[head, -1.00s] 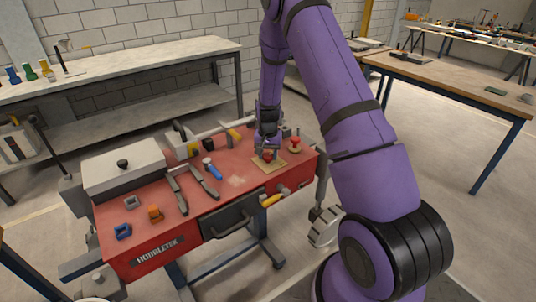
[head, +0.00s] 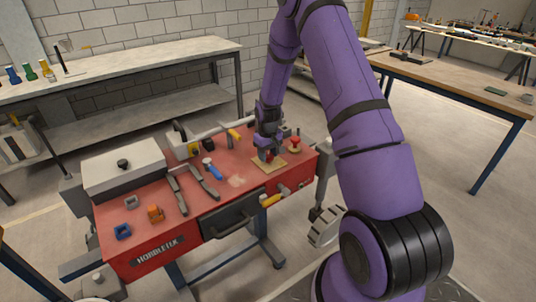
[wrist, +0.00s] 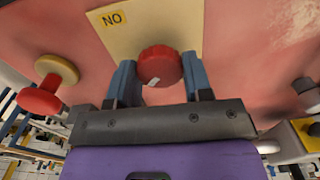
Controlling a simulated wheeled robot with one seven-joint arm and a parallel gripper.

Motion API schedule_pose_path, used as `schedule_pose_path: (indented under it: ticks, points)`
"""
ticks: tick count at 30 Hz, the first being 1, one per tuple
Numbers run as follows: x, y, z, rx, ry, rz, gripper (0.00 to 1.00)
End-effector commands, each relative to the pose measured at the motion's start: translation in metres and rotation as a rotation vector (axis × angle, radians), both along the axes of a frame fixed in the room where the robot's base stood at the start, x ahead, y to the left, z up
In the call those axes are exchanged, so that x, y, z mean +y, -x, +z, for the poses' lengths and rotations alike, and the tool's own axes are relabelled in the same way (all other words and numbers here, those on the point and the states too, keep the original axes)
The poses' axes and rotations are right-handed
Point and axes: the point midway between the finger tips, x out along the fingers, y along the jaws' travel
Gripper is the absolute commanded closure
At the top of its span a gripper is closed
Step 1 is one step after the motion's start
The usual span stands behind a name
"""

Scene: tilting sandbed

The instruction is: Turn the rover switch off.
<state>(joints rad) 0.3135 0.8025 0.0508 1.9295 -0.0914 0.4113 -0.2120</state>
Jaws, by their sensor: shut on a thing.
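The switch is a round red knob (wrist: 160,66) with a small white mark, on a tan plate (wrist: 188,25) on the red bench top. Lettering near the plate's corner reads "NO" in the wrist view, perhaps ON upside down. In the head view the plate (head: 262,168) lies near the bench's right end, and my gripper hides most of the knob. My gripper (head: 268,156) points down over the plate. In the wrist view its two blue-grey fingers (wrist: 160,76) are closed on either side of the red knob.
A second red knob on a yellowish base (head: 295,145) stands just right of my gripper. The red bench (head: 150,225) also carries a pale lidded box (head: 125,165), dark tools (head: 205,188) and a blue-handled tool (head: 210,168). A drawer handle (head: 232,225) sticks out in front.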

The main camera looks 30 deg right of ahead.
Motion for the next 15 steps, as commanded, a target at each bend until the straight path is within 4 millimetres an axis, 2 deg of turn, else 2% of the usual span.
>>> schedule_pose_path:
  ticks: [15]
  points:
    - [0.0001, 0.0001, -0.0002, 0.000, 0.000, 0.034, 0.78]
